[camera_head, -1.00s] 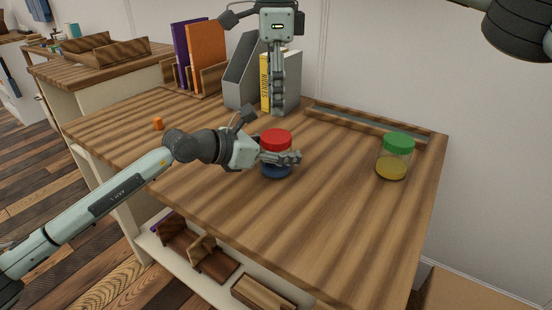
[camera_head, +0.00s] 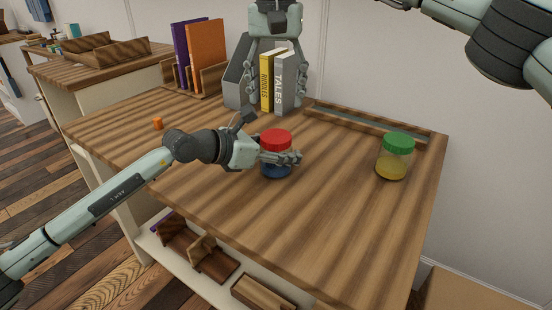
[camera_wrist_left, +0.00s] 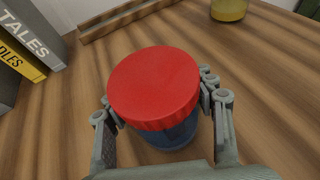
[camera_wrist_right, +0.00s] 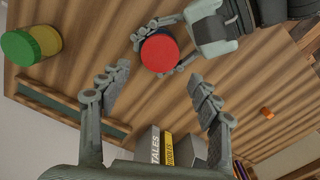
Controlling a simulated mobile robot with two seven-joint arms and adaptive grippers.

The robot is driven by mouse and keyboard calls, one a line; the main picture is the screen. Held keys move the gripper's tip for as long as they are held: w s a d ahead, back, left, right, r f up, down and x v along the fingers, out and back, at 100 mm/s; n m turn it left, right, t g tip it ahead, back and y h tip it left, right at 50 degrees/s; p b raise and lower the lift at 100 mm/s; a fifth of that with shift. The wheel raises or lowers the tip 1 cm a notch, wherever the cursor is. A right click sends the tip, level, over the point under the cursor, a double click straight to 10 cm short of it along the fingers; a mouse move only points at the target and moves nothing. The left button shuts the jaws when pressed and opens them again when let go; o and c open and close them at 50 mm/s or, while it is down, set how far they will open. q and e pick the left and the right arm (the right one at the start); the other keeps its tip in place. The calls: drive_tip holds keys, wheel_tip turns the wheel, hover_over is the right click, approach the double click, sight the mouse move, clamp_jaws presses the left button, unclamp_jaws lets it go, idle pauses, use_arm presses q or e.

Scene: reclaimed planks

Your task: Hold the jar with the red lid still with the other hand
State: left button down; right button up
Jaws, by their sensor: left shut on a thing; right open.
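The jar with the red lid (camera_head: 276,140) stands upright on the wooden desk, with a blue body below the lid. My left gripper (camera_head: 282,159) is shut on its sides below the lid. In the left wrist view the red lid (camera_wrist_left: 154,86) lies between the two fingers. The jar also shows in the right wrist view (camera_wrist_right: 159,53), held by the left gripper. My right gripper (camera_head: 273,82) is above the back of the desk, in front of the books. It is open and empty, with its fingers wide apart in the right wrist view (camera_wrist_right: 160,88).
A jar with a green lid (camera_head: 394,157) and yellow contents stands at the desk's right. Two books (camera_head: 266,80) stand in a grey holder at the back. A shallow wooden tray (camera_head: 368,122) lies along the back edge. A small orange object (camera_head: 158,123) sits at left. The front desk is clear.

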sight(276, 136)
drive_tip(key=shift+f, duration=4)
